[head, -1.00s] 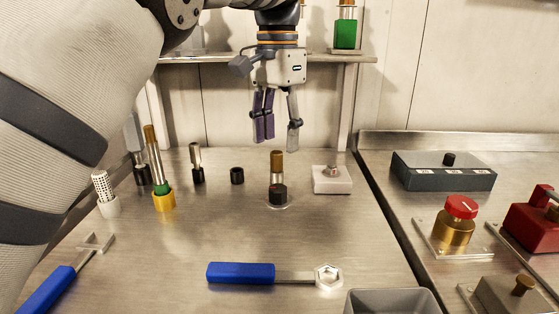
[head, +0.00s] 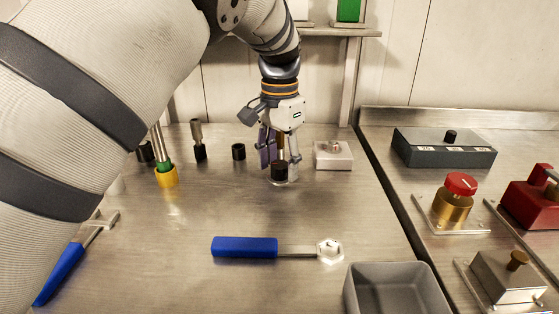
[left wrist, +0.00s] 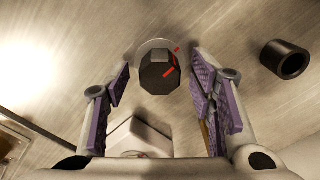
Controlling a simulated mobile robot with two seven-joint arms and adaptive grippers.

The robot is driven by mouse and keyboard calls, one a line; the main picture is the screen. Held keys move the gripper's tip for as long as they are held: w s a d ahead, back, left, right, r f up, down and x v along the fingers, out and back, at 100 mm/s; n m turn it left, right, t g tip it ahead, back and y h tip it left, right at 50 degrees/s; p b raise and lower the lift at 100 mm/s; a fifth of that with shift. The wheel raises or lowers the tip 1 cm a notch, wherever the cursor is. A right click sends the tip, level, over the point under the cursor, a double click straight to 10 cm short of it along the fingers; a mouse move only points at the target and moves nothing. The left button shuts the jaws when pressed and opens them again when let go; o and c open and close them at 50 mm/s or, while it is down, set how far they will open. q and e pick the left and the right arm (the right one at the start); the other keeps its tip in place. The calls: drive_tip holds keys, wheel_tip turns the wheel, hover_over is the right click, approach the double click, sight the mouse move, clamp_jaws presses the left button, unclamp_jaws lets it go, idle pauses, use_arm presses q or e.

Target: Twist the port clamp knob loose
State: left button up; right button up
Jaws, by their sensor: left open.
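The port clamp knob, as I take it, is a black faceted knob (head: 279,171) on a pale round base on the bench. In the left wrist view the knob (left wrist: 158,73) shows a red mark, with another red mark just beyond its edge. My left gripper (head: 279,172) points down over it, open, with one purple-padded finger on each side. In the left wrist view the open left gripper (left wrist: 160,78) has visible gaps between its pads and the knob. A brown-topped peg (head: 281,143) shows between the fingers, mostly hidden. My right gripper is not in view.
A white block (head: 333,155) stands close to the right and a black ring (head: 238,152) to the left. A blue-handled wrench (head: 245,248) lies in front, near a grey bin (head: 397,289). A yellow-based post (head: 166,177) stands further left.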

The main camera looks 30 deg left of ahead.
use_arm(q)
drive_tip(key=shift+c, duration=0.2)
drive_tip(key=c, duration=1.1)
drive_tip(key=shift+n, duration=0.3)
drive_tip(key=n, duration=0.3)
drive_tip(key=shift+n+p, duration=0.35)
drive_tip(key=shift+n, duration=0.05)
drive_tip(key=n, duration=0.9)
drive_tip(key=shift+n, duration=2.2)
